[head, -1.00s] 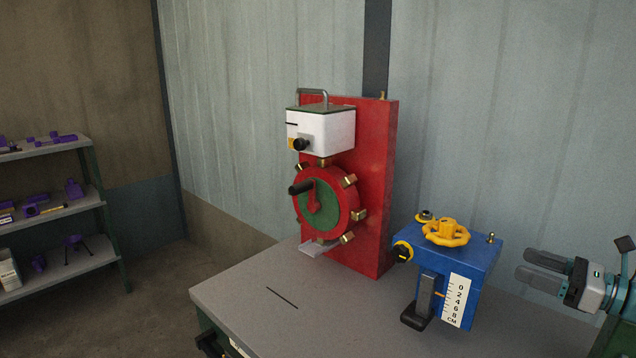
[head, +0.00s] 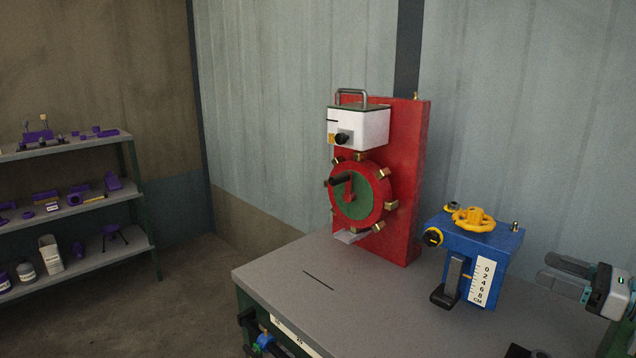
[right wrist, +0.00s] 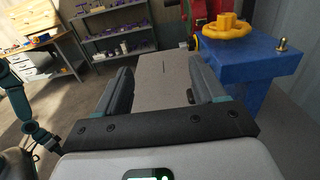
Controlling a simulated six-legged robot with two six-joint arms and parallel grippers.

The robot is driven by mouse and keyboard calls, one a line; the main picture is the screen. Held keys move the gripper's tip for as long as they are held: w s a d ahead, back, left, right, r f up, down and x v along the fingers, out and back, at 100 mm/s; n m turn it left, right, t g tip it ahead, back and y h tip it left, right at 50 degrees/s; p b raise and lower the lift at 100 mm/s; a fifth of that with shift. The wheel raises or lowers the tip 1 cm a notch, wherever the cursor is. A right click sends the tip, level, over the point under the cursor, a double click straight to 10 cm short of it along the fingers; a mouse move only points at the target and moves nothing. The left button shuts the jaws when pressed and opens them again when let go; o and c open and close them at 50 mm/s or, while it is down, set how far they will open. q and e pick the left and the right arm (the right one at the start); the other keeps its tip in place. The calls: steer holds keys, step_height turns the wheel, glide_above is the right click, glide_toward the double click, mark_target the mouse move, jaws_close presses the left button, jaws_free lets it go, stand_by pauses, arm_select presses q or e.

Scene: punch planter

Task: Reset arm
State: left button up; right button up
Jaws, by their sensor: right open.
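My right gripper (head: 566,275) is at the right edge of the head view, to the right of the blue machine. Its two fingers are apart and nothing is between them. In the right wrist view, the open fingers (right wrist: 162,88) point toward the grey tabletop (right wrist: 160,72). The blue machine (head: 484,245) has a yellow handwheel (head: 474,219), a black lever and a centimetre scale. It also shows in the right wrist view (right wrist: 252,62), right of the fingers. My left gripper is not in the head view.
A red upright panel (head: 412,180) stands on the grey table (head: 290,270), with a white box (head: 360,129) above a red and green wheel (head: 361,195). Shelves with purple parts (head: 75,205) are at the left. The table's front left is clear.

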steer(key=w+a+f+g+y+p, duration=0.1)
steer(key=w+a+f+g, duration=0.1)
steer(key=a, duration=0.4)
steer(key=w+a+f+g+y+p, duration=0.1)
steer(key=w+a+f+y+p, duration=0.1)
steer(key=a, duration=0.4)
steer(key=s+a+f+n+g+h+p, duration=0.1)
steer(key=s+a+f+g, duration=0.15)
steer(key=a+f, duration=0.5)
steer(key=s+a+f+n+g+p, duration=0.1)
steer(key=a+f+g, duration=0.3)
steer(key=a+f, duration=0.35)
steer(key=s+a+f+n+g+h, duration=0.2)
steer(key=s+a+f+n+g, duration=0.15)
steer(key=s+a+f, duration=0.4)
steer(key=s+f+n+h+p, duration=0.1)
steer(key=s+f+n+h, duration=0.3)
steer(key=s+f+n, duration=0.3)
steer(key=s+f+n+h+p, duration=0.1)
steer(key=s+f+n+h, duration=0.2)
steer(key=s+f+n, duration=0.4)
steer(key=s+n, duration=0.6)
steer(key=shift+d+f+h, duration=0.25)
steer(key=shift+f+h, duration=0.1)
steer(key=shift+h, duration=0.05)
